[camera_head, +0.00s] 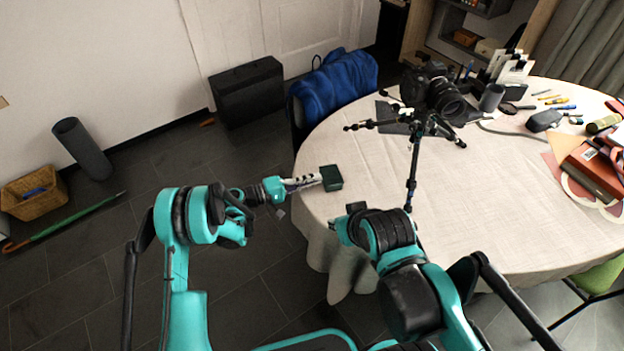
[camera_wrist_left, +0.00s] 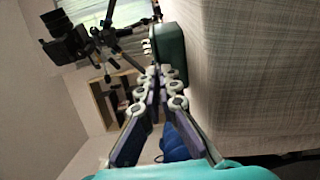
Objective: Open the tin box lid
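The tin box (camera_head: 331,178) is a small dark green box on the left edge of the round table, and its lid looks closed. It also shows at the top of the left wrist view (camera_wrist_left: 172,50), close beyond the fingertips. My left gripper (camera_head: 316,179) reaches in from the left at the box's left side. In the wrist view its fingertips (camera_wrist_left: 159,72) are drawn together, with nothing visible between them. I cannot tell whether they touch the box. My right arm is over the table's front edge; its gripper fingers are not visible.
The round table (camera_head: 470,215) has a pale cloth. A camera on a small tripod (camera_head: 432,95) stands right of the box, its near leg reaching toward my right arm. A blue jacket (camera_head: 335,85) hangs on a chair behind. Books and small items fill the table's right side.

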